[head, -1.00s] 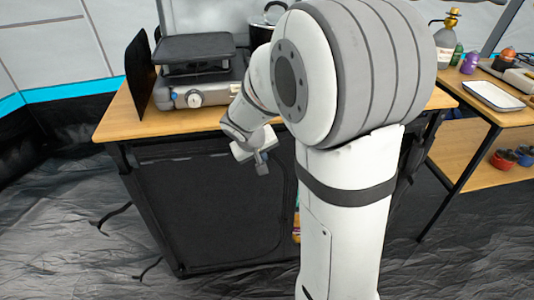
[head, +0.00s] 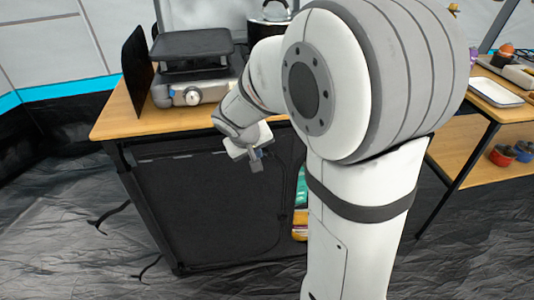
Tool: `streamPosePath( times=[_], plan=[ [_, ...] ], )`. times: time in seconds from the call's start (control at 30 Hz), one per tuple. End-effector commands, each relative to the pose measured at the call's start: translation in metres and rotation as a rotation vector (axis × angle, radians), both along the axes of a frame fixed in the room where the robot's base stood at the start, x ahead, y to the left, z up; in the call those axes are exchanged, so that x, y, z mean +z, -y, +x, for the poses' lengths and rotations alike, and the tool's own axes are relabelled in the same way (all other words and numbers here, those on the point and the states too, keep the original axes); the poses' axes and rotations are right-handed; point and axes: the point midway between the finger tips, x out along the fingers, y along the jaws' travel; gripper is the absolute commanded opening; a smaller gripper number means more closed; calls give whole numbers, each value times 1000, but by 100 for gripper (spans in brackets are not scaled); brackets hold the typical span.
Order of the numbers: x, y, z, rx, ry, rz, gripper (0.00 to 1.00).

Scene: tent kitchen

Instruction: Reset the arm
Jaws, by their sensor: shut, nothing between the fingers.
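My arm stands large at the right of the middle in the head view and hides part of the table behind it. My gripper (head: 256,163) hangs at the end of the arm, in front of the near edge of the wooden table (head: 120,119). It points downward. Its fingers are together, with nothing between them. It is apart from the table and from everything on it.
A camping stove (head: 196,88) with a dark griddle plate (head: 191,45) stands on the table beside a black panel (head: 137,70). A pot (head: 270,30) is behind. A side table at right holds a white tray (head: 495,92); red (head: 502,155) and blue cups sit below. Floor at left is clear.

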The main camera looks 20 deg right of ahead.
Motion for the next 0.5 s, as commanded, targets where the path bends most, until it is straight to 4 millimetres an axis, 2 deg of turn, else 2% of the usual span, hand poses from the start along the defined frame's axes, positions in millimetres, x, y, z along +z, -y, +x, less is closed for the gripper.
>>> streamPosePath(
  times=[0.1, 0.2, 0.4, 0.5],
  plan=[
    [30, -14, -10, 6, 6, 2, 0],
    [50, -22, -18, 6, 6, 1, 0],
    [78, -32, -31, 4, 4, 1, 0],
    [85, -34, -35, 1, 3, 1, 0]
  ],
)
